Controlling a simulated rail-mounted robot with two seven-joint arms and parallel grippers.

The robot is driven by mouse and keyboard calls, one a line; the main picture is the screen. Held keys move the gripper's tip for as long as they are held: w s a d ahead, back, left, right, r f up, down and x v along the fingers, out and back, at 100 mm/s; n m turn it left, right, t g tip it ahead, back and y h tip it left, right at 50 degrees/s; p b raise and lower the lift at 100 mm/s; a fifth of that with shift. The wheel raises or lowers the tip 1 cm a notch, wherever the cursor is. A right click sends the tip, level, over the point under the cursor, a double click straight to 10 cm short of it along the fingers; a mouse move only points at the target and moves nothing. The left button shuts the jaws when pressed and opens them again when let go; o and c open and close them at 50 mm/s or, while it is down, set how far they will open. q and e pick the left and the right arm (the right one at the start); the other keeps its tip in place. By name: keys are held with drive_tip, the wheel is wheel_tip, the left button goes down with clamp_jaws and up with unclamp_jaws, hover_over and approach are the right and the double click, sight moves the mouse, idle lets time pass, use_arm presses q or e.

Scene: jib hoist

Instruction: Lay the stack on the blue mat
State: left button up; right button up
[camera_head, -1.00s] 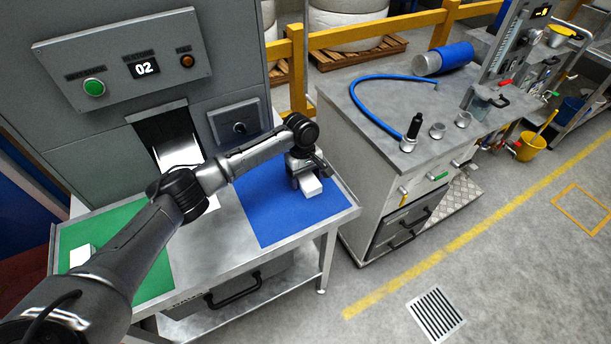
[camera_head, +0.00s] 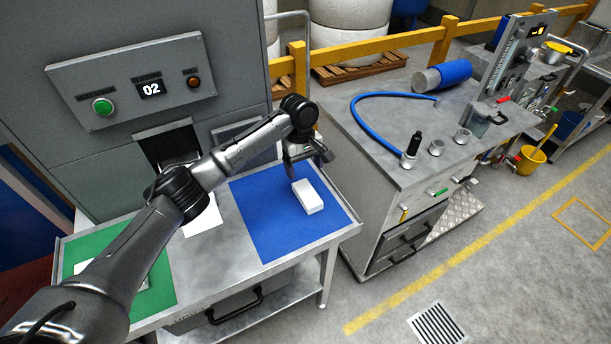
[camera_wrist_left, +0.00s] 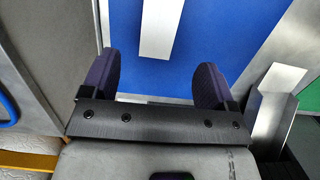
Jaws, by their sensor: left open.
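A white block-like stack (camera_head: 308,197) lies on the blue mat (camera_head: 275,235), near its right side. In the left wrist view a white strip of the stack (camera_wrist_left: 160,28) shows against the blue mat (camera_wrist_left: 215,30). My left gripper (camera_head: 306,158) is above the far side of the blue mat, behind the stack and apart from it. In the left wrist view my left gripper (camera_wrist_left: 156,75) is open, with nothing between its fingers. My right gripper is not in view.
A green mat (camera_head: 150,255) at the table's left holds white material partly hidden by my arm. A white sheet (camera_head: 203,222) lies between the mats, below a grey machine (camera_head: 130,85) reading 02. A workbench (camera_head: 385,150) with a blue hose (camera_head: 365,97) stands to the right.

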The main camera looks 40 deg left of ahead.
use_arm(q)
drive_tip(key=shift+a+r, duration=0.15)
drive_tip(key=shift+r, duration=0.75)
drive_tip(key=shift+w, duration=0.1)
